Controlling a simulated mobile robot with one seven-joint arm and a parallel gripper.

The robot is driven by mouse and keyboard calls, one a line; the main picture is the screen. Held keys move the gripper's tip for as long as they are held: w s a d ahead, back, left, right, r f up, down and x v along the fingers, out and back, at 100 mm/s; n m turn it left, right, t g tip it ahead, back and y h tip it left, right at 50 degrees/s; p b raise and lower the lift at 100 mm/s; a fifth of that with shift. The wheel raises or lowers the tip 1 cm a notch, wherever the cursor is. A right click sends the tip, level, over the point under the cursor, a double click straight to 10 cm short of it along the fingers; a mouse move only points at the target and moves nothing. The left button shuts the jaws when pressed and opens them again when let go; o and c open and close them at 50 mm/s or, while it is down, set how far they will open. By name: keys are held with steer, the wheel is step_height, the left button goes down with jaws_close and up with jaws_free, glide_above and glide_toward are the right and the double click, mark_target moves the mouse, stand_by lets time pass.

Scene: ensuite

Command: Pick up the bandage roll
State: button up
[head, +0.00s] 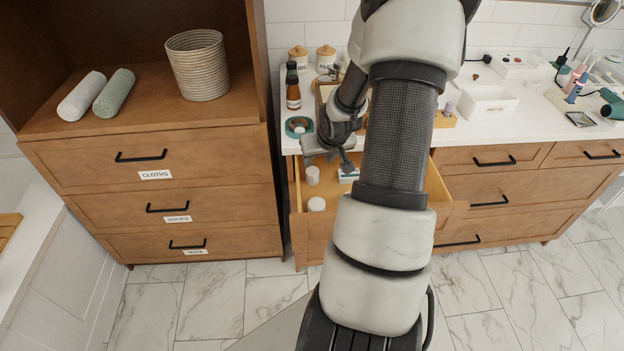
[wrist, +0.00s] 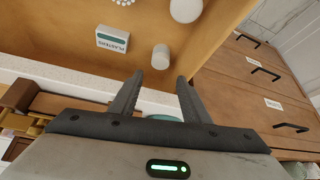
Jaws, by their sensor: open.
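The drawer (head: 438,190) under the counter is open. A small white cylinder (head: 312,175), which looks like the bandage roll, stands in it; it also shows in the wrist view (wrist: 160,57), just beyond the fingertips. A rounder white object (head: 316,204) lies nearer the drawer front and shows at the top of the wrist view (wrist: 185,10). My gripper (head: 328,158) is open and empty above the back of the drawer. In the wrist view its fingers (wrist: 159,79) point toward the white cylinder, apart from it.
A plasters box (head: 348,176) lies beside the cylinder and shows in the wrist view (wrist: 112,39). On the counter stand a teal ring (head: 298,127), a brown bottle (head: 292,88) and lidded jars (head: 326,58). A drawer cabinet (head: 150,160) stands at left.

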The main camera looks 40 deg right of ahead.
mark_target(313, 171)
steer(key=b+x, duration=0.2)
steer(key=x, duration=0.9)
steer(key=shift+w+d+f, duration=0.1)
steer(key=shift+w+f, duration=0.1)
steer(key=shift+f, duration=0.05)
steer(key=c, duration=0.8)
steer(key=shift+r, duration=0.1)
